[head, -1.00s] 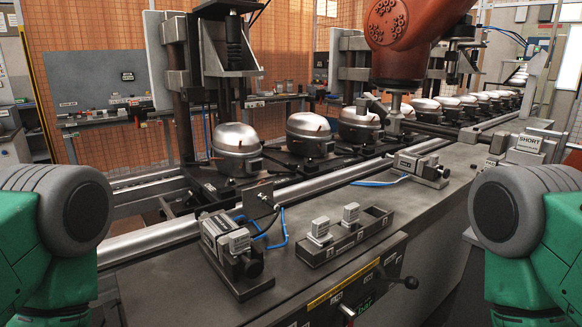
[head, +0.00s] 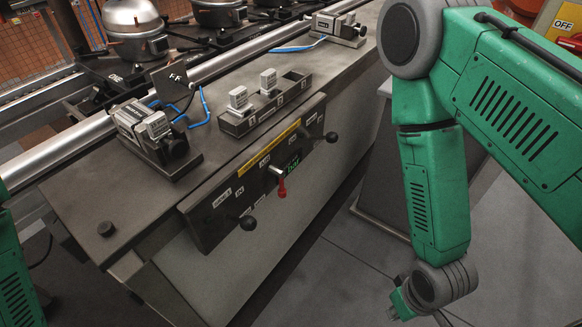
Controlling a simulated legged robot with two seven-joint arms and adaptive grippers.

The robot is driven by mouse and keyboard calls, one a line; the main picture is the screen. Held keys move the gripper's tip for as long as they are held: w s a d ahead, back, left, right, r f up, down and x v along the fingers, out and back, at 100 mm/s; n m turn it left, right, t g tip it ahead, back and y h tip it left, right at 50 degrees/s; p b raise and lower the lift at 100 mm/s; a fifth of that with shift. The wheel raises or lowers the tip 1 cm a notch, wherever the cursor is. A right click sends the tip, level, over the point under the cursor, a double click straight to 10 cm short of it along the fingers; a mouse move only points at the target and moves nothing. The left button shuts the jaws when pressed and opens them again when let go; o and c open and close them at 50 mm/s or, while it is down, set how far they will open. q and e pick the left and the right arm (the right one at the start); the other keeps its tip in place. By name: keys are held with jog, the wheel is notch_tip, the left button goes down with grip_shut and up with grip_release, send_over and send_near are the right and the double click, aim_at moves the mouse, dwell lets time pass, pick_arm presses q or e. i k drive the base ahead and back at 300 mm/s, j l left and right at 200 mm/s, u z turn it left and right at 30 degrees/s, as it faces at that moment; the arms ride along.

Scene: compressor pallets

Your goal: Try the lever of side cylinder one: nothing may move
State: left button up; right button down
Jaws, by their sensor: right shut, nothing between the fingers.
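The front panel (head: 212,228) of the bench carries several levers. A black-knobbed lever (head: 248,223) is at its near left end, beside small labels too blurred to read surely. A red-tipped lever (head: 282,187) hangs in the middle, and another black-knobbed lever (head: 331,137) is at the far right end. A side cylinder (head: 165,140) with a white block stands on the bench top; a second cylinder (head: 338,28) is farther back. My right gripper (head: 400,306) is low at the bottom, well right of the panel, shut and empty, touching nothing. My left gripper is out of view.
A small dark tray (head: 289,92) holds two white blocks (head: 268,80). The floor (head: 310,265) between the bench and my right arm is clear.

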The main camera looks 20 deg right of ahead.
aim_at(247, 223)
jog(key=l+u, duration=0.15)
jog(key=l, duration=0.45)
jog(key=k+l+u, duration=0.1)
jog(key=l, duration=0.5)
jog(key=k, duration=0.6)
